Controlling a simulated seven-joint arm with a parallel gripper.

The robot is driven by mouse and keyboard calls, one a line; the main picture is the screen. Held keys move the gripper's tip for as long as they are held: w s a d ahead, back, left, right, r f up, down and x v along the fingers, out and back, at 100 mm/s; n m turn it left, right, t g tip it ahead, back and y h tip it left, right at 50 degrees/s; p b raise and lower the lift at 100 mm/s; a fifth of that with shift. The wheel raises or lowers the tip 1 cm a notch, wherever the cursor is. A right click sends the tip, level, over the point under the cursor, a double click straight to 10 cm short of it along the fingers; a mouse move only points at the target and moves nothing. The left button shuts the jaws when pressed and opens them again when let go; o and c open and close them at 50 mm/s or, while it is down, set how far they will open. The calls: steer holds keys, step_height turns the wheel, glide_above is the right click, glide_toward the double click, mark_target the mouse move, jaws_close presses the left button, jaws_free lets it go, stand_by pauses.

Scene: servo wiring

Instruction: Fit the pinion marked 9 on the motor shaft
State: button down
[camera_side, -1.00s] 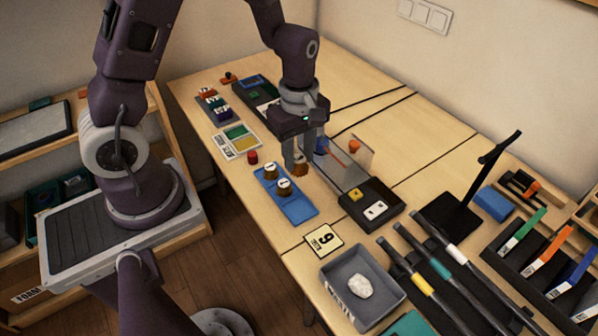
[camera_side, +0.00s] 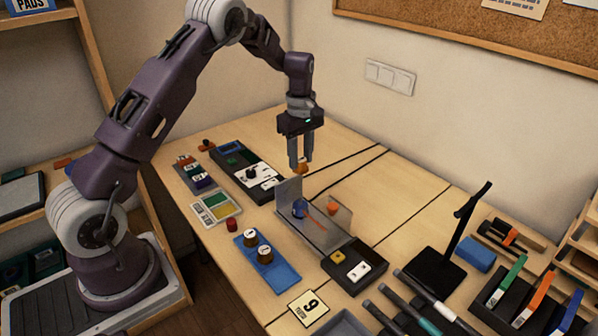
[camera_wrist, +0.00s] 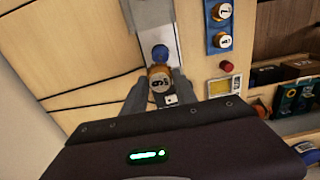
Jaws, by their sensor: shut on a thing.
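My gripper (camera_side: 300,163) is shut on a brass-coloured pinion (camera_side: 302,169), held in the air behind the metal bracket (camera_side: 289,190). In the wrist view the pinion (camera_wrist: 159,80) sits between the fingertips (camera_wrist: 160,92); its pale top bears a mark that looks like a 9. A round blue part (camera_side: 299,208), perhaps the motor, is at the bracket's left plate; it also shows in the wrist view (camera_wrist: 160,53), just beyond the pinion. An orange part (camera_side: 333,208) is near the right plate. I cannot make out the shaft clearly. A card marked 9 (camera_side: 309,306) lies in front.
Two similar pinions (camera_side: 265,255) stand on a blue tray (camera_side: 287,281) left of the bracket. A red cap (camera_side: 231,225) is beside it. A black box (camera_side: 337,276) adjoins the bracket's front. A dark stand (camera_side: 445,247) rises at the right. Bare table lies behind the bracket.

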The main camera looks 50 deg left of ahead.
step_height(320, 180, down, 11)
steer(key=shift+s+d+r, duration=0.1)
stand_by(0.4)
steer(key=shift+f, duration=0.6)
stand_by(1.2)
steer(key=c, duration=1.3)
jaws_free()
steer(key=shift+o, duration=0.2)
steer(key=shift+r, duration=5.5)
